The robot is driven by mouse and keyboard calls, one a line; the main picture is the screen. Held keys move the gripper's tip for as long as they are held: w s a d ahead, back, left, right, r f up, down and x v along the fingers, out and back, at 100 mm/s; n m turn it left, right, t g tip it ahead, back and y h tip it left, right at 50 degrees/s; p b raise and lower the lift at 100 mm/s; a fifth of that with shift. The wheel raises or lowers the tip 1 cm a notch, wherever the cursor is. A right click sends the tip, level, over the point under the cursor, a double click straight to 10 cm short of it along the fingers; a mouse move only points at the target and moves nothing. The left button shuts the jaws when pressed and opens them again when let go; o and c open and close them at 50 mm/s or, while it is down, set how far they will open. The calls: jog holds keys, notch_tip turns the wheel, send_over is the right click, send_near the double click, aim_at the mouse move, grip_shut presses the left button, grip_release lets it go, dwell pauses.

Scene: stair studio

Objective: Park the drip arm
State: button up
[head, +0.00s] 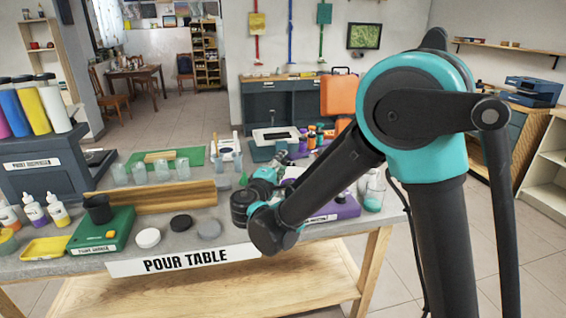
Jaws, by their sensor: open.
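My gripper (268,180) is at the far end of my folded arm, low over the middle of the pour table (122,268). Its fingers are small and hard to make out against the wrist and the clutter behind; it is open, and I see nothing held in it. I cannot pick out the drip arm for certain. A purple base (346,208) with a white label stands just right of my forearm and is partly covered by it. What lies directly behind my forearm and wrist is hidden.
A wooden bar (150,197) and a green labelled box (100,232) stand left. White (147,238), black (181,222) and grey (209,229) discs lie near the front edge. Clear cups (160,170) stand behind. A jar (372,192) is at the right end.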

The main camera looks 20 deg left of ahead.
jog(key=shift+w, duration=0.8)
jog(key=shift+c, duration=0.3)
grip_shut()
